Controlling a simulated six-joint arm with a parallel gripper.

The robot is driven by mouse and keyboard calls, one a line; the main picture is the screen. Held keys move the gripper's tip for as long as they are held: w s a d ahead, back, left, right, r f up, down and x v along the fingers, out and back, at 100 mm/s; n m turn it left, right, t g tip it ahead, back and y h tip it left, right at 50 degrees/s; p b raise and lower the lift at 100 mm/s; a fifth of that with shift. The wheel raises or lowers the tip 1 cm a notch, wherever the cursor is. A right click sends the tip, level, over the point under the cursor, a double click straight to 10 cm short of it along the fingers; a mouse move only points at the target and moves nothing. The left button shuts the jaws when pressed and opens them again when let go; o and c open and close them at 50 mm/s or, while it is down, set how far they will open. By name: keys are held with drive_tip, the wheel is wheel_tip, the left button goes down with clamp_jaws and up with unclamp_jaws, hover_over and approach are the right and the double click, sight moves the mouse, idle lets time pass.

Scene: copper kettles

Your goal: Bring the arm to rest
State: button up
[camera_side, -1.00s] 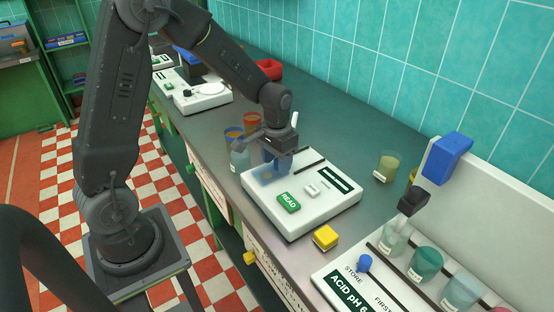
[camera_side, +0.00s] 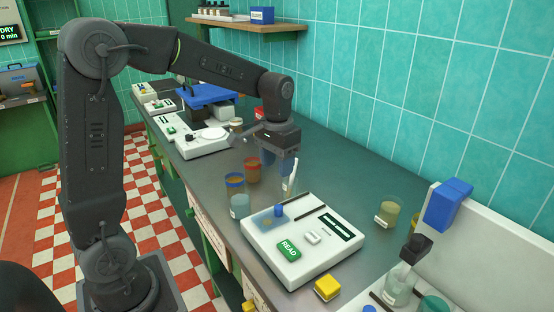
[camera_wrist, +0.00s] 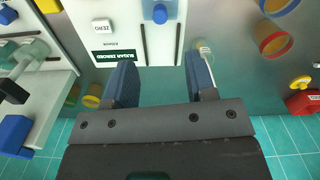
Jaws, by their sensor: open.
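My gripper (camera_side: 278,168) is raised above the bench, beyond the far edge of the white reader (camera_side: 270,252). In the wrist view its two blue fingers are apart with nothing between them (camera_wrist: 160,78). A small blue-topped piece (camera_side: 279,210) stands on the reader's left part, apart from my gripper; it also shows in the wrist view (camera_wrist: 160,13). A thin white stick (camera_side: 291,180) shows just beside the fingers; I cannot tell whether it touches them.
A yellow block (camera_side: 327,288) is in front. The tiled wall and shelf (camera_side: 250,26) bound the back.

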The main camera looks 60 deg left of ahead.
drive_tip(key=shift+r, duration=0.4)
drive_tip(key=s+d+r+m+t, duration=0.1)
drive_tip(key=s+d, duration=0.3)
drive_tip(key=s, duration=0.5)
drive_tip(key=s+d+r+t, duration=0.3)
drive_tip(key=s+d+t, duration=0.1)
drive_tip(key=s, duration=0.4)
drive_tip(key=shift+s+d+m+t, duration=0.2)
drive_tip(key=shift+s+m+t, duration=0.1)
drive_tip(key=shift+s+m, duration=0.1)
